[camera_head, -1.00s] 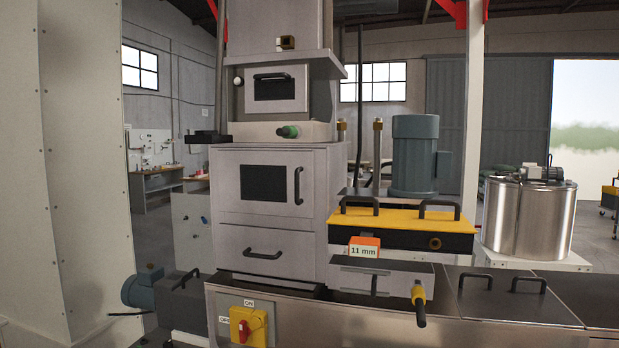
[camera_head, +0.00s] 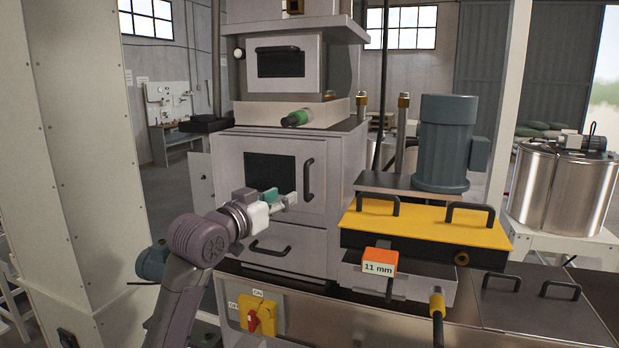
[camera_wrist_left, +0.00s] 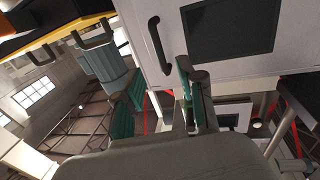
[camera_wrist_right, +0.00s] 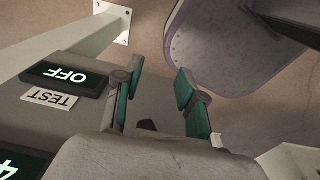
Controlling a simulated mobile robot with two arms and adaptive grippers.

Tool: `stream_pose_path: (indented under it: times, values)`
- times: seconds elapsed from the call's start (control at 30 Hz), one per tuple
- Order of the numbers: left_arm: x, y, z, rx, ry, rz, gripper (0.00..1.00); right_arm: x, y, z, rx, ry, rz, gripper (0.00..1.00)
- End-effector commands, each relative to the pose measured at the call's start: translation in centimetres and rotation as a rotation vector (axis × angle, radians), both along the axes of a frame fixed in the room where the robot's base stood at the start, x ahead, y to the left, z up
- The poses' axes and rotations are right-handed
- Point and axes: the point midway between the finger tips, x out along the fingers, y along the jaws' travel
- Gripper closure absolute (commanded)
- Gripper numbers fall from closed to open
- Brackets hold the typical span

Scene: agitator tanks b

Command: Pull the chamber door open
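The pale grey machine has a middle door (camera_head: 238,174) with a dark window and a black vertical handle (camera_head: 308,180) on its right side. The door looks shut. My left gripper (camera_head: 281,199) is in front of this door, left of the handle and apart from it. In the left wrist view the handle (camera_wrist_left: 160,45) lies beyond the fingers, and the left gripper (camera_wrist_left: 158,90) is open with nothing between its pads. My right gripper (camera_wrist_right: 156,88) is open and empty; it shows only in its own wrist view.
A smaller upper door (camera_head: 281,60) has a horizontal handle. A drawer front (camera_head: 283,255) lies below the middle door. A yellow-topped unit (camera_head: 425,223) with a blue-grey motor (camera_head: 445,140) stands to the right. An OFF display (camera_wrist_right: 66,76) is near my right gripper.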

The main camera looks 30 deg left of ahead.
Motion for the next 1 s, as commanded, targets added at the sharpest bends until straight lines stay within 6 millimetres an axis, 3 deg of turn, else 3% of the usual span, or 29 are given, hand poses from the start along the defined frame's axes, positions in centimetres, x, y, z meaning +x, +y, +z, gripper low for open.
stream_pose_path:
  times: [0.3,0.5,0.7,1.0]
  values:
    - [6.9,0.2,0.5,-0.004,0.001,-0.001,0.61,-0.1,1.2,3.9,0.015,0.0,-0.002,0.6]
    - [10.1,0.4,0.3,-0.002,0.0,0.0,0.61,-0.3,1.2,5.2,0.015,0.003,-0.001,0.6]
    - [11.4,0.4,0.1,0.0,-0.001,0.0,0.61,0.1,1.0,5.6,0.013,-0.001,-0.001,0.6]
    - [11.5,0.4,-0.1,0.001,-0.001,0.0,0.64,0.1,0.4,5.6,0.005,-0.001,0.0,0.6]
